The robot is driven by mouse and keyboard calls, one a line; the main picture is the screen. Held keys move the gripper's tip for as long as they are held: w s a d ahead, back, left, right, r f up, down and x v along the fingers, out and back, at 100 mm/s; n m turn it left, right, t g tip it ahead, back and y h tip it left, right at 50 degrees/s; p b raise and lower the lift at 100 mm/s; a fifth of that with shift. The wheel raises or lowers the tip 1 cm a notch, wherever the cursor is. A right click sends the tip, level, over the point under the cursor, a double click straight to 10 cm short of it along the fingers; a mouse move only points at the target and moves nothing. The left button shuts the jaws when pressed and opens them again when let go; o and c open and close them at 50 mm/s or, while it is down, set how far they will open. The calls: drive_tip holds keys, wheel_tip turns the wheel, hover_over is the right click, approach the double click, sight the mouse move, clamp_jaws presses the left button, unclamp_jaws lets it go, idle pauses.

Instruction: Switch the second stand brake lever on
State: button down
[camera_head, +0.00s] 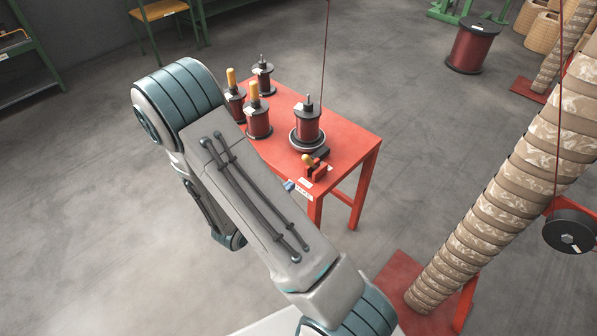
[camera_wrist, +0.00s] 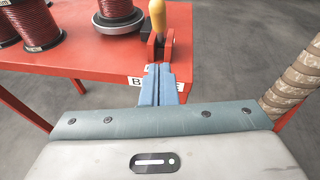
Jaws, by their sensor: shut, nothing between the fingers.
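A brake lever with a yellow handle (camera_wrist: 157,16) stands in a red bracket (camera_wrist: 168,44) at the table's front edge. In the head view the yellow knob (camera_head: 308,159) shows above the bracket, beside the stand's round base. My gripper (camera_wrist: 158,68) has its blue fingers shut and empty, just in front of the lever and close to the bracket. I cannot tell whether the fingertips touch it. In the head view only a bit of the blue fingertips (camera_head: 289,186) shows past my arm. A white label on the table edge is partly hidden by the fingers.
The red table (camera_head: 350,139) carries a wire spool (camera_head: 307,125) on the round stand and several more spools at the left. A tall wrapped column (camera_head: 500,190) stands at the right, with a black reel (camera_head: 572,231) beside it. Floor between them is clear.

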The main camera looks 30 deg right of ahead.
sight(310, 163)
drive_tip(key=w+d+r, duration=0.1)
drive_tip(key=w+d, duration=0.2)
drive_tip(key=d, duration=0.2)
drive_tip(key=shift+d, duration=0.25)
drive_tip(key=shift+w+r, duration=0.15)
